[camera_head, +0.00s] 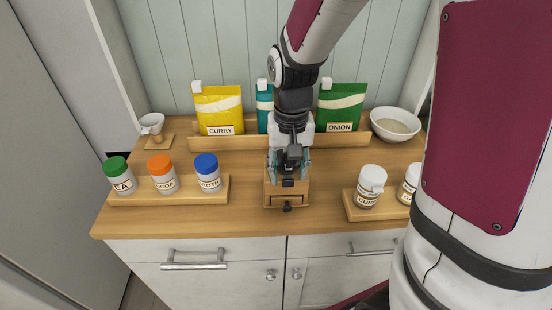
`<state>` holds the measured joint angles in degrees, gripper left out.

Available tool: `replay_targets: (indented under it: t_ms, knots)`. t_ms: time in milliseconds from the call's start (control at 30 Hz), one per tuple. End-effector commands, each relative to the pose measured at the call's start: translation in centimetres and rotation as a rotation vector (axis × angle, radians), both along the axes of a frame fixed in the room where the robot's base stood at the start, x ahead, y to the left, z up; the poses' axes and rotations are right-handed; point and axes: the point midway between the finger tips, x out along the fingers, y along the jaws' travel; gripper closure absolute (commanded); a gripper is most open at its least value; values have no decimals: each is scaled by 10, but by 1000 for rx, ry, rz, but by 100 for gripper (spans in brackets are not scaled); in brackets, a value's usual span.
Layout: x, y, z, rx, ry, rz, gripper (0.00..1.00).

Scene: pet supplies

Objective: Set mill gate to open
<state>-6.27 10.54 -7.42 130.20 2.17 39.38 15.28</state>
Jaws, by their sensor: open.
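A small wooden box with a drawer front and a dark knob, which looks like the mill (299,199), stands near the middle of the counter. My gripper (290,178) is open and points down over the top of this box. The fingers cover most of the box's upper part. I cannot make out the gate or its position, and I cannot tell whether the fingers touch anything.
Jars with green, orange and blue lids stand on a wooden tray (220,189) at left. White-lidded jars (371,182) stand at right. Behind are a curry bag (219,103), a teal bag, an onion bag (340,100), a bowl (397,123) and a white cup (152,122).

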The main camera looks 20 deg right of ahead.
Motion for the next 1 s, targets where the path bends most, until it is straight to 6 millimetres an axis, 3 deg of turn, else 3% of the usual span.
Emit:
replay_targets:
  t_ms: [200,533,567,733,1000]
  knots:
    - [0,0,-21,0,1,-1,57]
    - [0,0,-25,1,0,-1,57]
    - [0,0,-24,1,0,-1,59]
    - [0,0,-24,1,0,0,97]
    - [-3,1,-24,0,1,0,100]
